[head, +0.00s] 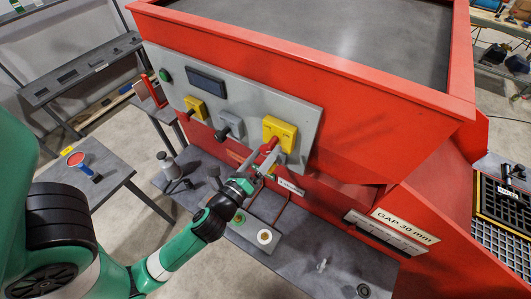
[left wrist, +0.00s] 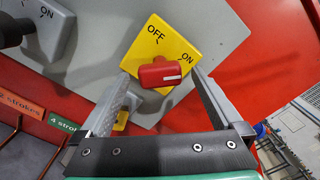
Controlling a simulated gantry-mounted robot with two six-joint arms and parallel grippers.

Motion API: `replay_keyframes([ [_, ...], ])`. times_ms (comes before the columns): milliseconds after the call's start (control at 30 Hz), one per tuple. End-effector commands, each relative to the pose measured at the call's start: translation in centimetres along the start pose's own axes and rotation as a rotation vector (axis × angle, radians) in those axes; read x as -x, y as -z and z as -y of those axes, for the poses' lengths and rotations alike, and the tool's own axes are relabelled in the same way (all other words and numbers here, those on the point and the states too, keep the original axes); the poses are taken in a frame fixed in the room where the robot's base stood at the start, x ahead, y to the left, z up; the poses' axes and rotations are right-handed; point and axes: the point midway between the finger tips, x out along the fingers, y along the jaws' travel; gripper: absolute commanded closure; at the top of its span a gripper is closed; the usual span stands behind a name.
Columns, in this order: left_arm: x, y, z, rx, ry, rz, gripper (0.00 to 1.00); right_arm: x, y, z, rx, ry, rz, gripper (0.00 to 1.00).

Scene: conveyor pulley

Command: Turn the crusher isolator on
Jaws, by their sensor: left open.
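The yellow isolator (head: 284,129) with a red handle (head: 269,146) is on the grey control panel (head: 312,112) of the red crusher. In the left wrist view the yellow plate (left wrist: 142,44) reads OFF at its top and ON at its right. The red handle (left wrist: 158,70) lies nearly level there, with its white mark at the right end, on the ON side. My left gripper (head: 266,158) is at the handle. In the wrist view its open fingers (left wrist: 161,76) stand either side of the handle, with gaps visible; contact cannot be told. My right gripper is not in view.
A grey switch (head: 230,123) and another yellow switch (head: 194,107) sit left of the isolator on the same panel. A grey bench (head: 335,262) with small parts runs below. A side table (head: 105,172) with a red disc-shaped item stands at left.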

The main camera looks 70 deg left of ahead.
Motion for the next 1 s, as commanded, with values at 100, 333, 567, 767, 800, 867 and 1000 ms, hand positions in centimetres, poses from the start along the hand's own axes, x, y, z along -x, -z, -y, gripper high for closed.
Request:
replay_keyframes([
  [100, 1.5, 0.3, -0.1, -0.001, 0.001, -0.003, 0.00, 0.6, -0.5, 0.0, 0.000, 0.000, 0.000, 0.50],
  [333, 4.1, 0.3, -0.1, -0.001, 0.003, -0.003, 0.00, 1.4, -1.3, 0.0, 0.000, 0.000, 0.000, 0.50],
  [567, 4.9, 0.0, 0.0, 0.000, 0.001, 0.001, 0.00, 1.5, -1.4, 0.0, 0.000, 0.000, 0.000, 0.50],
  [767, 4.9, 0.0, 0.0, 0.000, 0.000, 0.001, 0.00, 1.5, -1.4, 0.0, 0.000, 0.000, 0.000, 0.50],
  [800, 4.9, 0.0, 0.0, 0.000, 0.000, 0.001, 0.00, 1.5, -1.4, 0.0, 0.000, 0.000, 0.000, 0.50],
  [867, 4.9, 0.0, 0.0, 0.000, 0.000, 0.001, 0.00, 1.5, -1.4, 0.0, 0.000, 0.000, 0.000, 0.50],
  [1000, 4.8, 0.0, 0.0, 0.000, 0.000, 0.001, 0.00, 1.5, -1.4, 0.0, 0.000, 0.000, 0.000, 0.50],
])
